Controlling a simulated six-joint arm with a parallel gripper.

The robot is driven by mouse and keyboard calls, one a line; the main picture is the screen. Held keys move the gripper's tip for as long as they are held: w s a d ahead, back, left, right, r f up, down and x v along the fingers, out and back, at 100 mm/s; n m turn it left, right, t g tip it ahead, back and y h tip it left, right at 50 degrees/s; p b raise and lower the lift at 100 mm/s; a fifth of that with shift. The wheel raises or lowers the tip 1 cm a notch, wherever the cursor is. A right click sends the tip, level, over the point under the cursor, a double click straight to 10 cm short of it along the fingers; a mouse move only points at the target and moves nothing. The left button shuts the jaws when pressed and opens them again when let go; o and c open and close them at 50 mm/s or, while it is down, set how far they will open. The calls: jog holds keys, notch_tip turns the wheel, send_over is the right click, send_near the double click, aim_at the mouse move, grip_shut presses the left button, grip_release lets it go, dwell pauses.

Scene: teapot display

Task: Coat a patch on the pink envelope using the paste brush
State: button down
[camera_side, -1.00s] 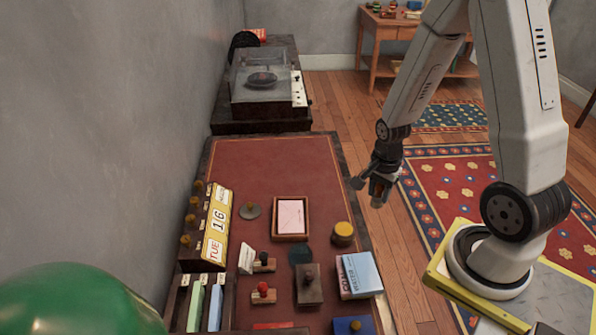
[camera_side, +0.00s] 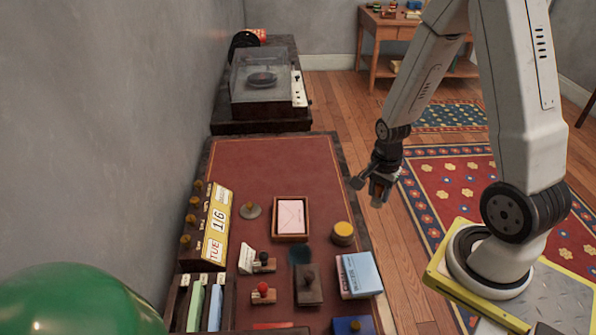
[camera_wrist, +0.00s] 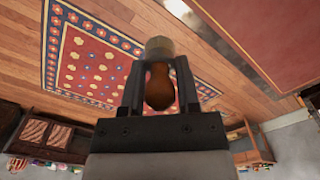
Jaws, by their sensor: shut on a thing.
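The pink envelope (camera_side: 291,216) lies flat in a wooden tray (camera_side: 275,220) on the red desk top. My gripper (camera_side: 371,188) is beyond the desk's right edge, to the right of the envelope and apart from it. In the wrist view my gripper (camera_wrist: 159,85) is shut on the paste brush (camera_wrist: 159,92), whose rounded brown wooden handle sits between the fingers. A pale grey-beige end (camera_wrist: 159,47) shows past the fingertips. In the side view the brush is small and mostly hidden by the fingers.
A round yellow-topped jar (camera_side: 344,232) stands right of the tray. Blue-and-white boxes (camera_side: 360,275), stamps (camera_side: 263,293), a dark block (camera_side: 309,285) and a calendar (camera_side: 215,225) crowd the near and left desk. The far desk top (camera_side: 275,165) is clear.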

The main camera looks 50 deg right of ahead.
jog(key=w+a+f, duration=0.2)
jog(key=w+a, duration=0.3)
jog(key=shift+w, duration=0.15)
dwell(0.5)
jog(key=shift+d+f, duration=0.1)
jog(key=shift+f, duration=0.05)
jog(key=shift+f, duration=2.85)
jog(key=shift+f, duration=0.6)
dwell(0.8)
notch_tip(320, 180, up, 7)
dwell(1.2)
jog(key=shift+r, duration=0.1)
dwell(0.5)
